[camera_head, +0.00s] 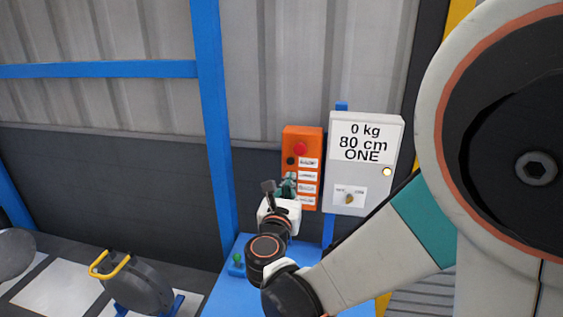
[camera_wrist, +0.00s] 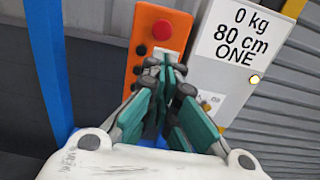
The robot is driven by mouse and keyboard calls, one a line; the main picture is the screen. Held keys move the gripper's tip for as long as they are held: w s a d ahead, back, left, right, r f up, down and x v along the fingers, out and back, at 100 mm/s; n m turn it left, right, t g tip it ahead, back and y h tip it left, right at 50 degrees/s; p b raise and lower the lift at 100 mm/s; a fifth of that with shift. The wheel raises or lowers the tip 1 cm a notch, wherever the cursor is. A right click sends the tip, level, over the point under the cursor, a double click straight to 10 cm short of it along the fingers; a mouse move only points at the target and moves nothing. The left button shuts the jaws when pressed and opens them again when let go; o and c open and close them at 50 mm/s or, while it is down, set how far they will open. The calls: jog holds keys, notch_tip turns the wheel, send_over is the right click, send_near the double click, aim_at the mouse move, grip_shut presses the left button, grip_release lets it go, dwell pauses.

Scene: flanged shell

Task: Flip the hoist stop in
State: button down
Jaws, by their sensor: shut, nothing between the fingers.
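An orange control box (camera_head: 317,135) hangs at the centre, with a red round button (camera_head: 300,149) near its top, a black one (camera_head: 290,160) below it and several white labels down its right side. The label text is too small to read, so I cannot tell which control is the hoist stop. My gripper (camera_head: 289,183) is in front of the box's lower left part. In the wrist view, its green fingers (camera_wrist: 172,68) are shut and empty, just below the red button (camera_wrist: 163,30). They hide the controls behind them; I cannot tell whether they touch the box.
A pale grey box (camera_head: 385,140) reading "0 kg 80 cm ONE" stands close on the right, with a lit yellow lamp (camera_head: 387,171) and a knob (camera_head: 349,199). A blue post (camera_head: 212,130) rises on the left. A round grey weight (camera_head: 140,288) with a yellow handle is lower left.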

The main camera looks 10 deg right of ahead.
aim_at(299, 155)
jog(key=x, duration=1.4)
jog(key=shift+s, duration=0.1)
